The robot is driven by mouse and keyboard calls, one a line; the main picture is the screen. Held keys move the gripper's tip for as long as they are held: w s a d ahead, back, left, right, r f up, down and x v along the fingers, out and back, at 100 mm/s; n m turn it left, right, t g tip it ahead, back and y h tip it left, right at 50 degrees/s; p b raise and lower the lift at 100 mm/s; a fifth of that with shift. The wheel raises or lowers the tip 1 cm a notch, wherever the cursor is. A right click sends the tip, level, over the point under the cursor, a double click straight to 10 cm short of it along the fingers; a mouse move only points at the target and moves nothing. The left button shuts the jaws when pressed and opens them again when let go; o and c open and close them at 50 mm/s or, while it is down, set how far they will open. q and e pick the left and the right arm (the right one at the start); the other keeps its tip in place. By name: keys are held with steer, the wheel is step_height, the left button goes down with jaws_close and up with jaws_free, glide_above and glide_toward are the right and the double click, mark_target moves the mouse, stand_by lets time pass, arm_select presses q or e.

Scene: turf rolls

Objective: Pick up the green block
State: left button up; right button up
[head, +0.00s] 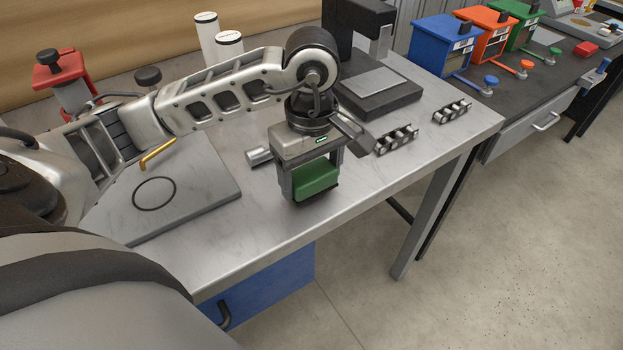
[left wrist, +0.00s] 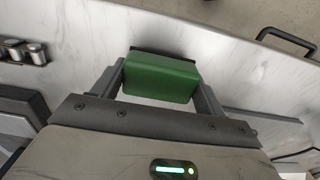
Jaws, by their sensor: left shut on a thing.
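The green block (head: 317,179) is between the fingers of my left gripper (head: 314,190) in the head view, near the front edge of the metal table (head: 275,222). My left gripper points down and is shut on the block. In the left wrist view the block (left wrist: 161,78) sits between the two grey fingers of the gripper (left wrist: 160,82), with a dark strip along its far edge. I cannot tell whether the block touches the table. My right gripper is not in view.
Chain pieces (head: 396,140) and (head: 452,111) lie right of the gripper. A black press (head: 376,95) stands behind. A grey plate (head: 195,190) with a black ring (head: 154,193) and a brass hex key (head: 158,153) are left. Blue, orange and green boxes (head: 440,45) stand on the far bench.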

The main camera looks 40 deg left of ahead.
arm_select(q)
steer(key=s+d+r, duration=0.7)
steer(key=s+r, duration=0.4)
steer(key=s, duration=0.1)
steer(key=shift+r+p, duration=0.15)
steer(key=shift+p, duration=0.15)
steer(key=shift+o, duration=0.4)
